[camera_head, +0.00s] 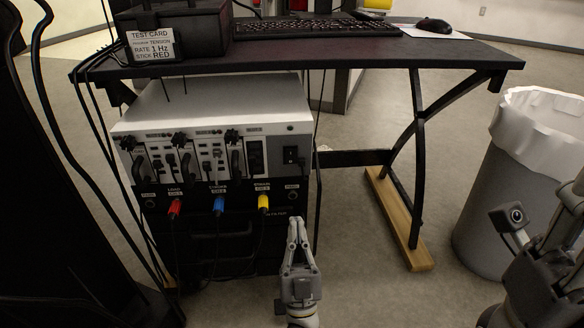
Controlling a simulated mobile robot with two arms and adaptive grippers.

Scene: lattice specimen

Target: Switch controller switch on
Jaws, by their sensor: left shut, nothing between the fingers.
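The controller (225,112) is a wide box with a light grey top and front, standing under the desk. Its black switch (290,155) sits at the right end of the front panel. Whether it is on or off is too small to tell. My left gripper (297,222) points up from the bottom middle, its fingers together and empty. In the picture it is below the switch, apart from it. Part of my right arm (545,265) shows at the lower right; its fingers are not visible.
Red (174,208), blue (218,205) and yellow (263,203) plugs with hanging cables are on the controller's lower front. The black desk (440,58) overhangs it, with a wood-footed leg (400,215) at right. A lined bin (490,190) stands farther right.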

